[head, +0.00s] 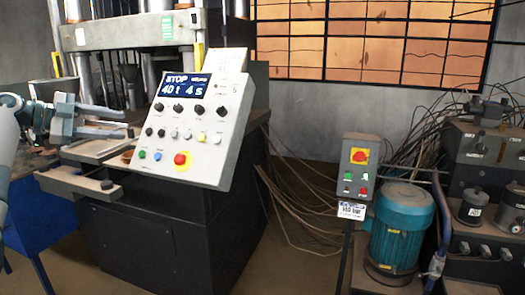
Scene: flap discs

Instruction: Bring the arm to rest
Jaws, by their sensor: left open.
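My left arm (8,145) comes in from the left edge. My left gripper (125,123) is open, with its two grey fingers pointing right, one above the other. Nothing shows between the fingers. It is in front of the press and left of the tilted control panel (215,112), apart from it in the picture. Below the fingers are a tray-like ledge (95,150) and a grey bar (75,186) at the front of the press. My right gripper is out of view.
The panel carries a lit display (184,86), several knobs and a red button (181,159). A blue table (45,225) stands at lower left. A switch box (358,172), teal motor (400,227) and cables fill the right. Open floor (285,255) lies between.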

